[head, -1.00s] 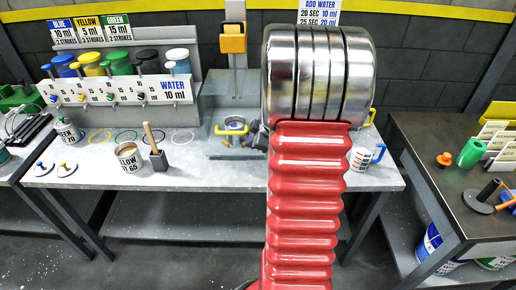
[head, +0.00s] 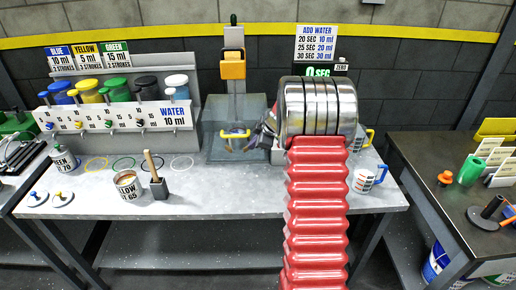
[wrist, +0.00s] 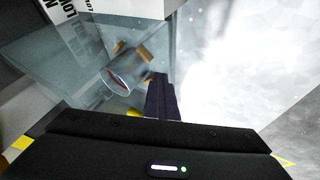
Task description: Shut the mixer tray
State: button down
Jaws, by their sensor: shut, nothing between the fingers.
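The mixer (head: 233,85) stands at the back of the bench, with an orange block on its upright column. Its tray (head: 222,150) is a clear, greyish box at the column's foot, with a yellow-marked round vessel (head: 235,134) in it. In the wrist view, a vessel (wrist: 117,80) shows through the clear tray wall (wrist: 75,75), between orange parts. My gripper (head: 268,128) is at the tray's right side, partly hidden by my arm. In the wrist view, my dark fingers (wrist: 160,95) are together and empty, close beside the clear wall; I cannot tell whether they touch it.
A paint dispenser (head: 120,117) stands on the left of the bench. The front middle of the bench is clear.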

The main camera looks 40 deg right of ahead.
jog(key=shift+w+d+r, duration=0.15)
jog(key=shift+w+d, duration=0.1)
jog(key=shift+a, duration=0.1)
jog(key=s+a+r, duration=0.2)
jog(key=s+r, duration=0.5)
jog(key=s, duration=0.2)
jog(key=shift+s+r, duration=0.3)
jog(key=shift+s, duration=0.1)
dwell(0.7)
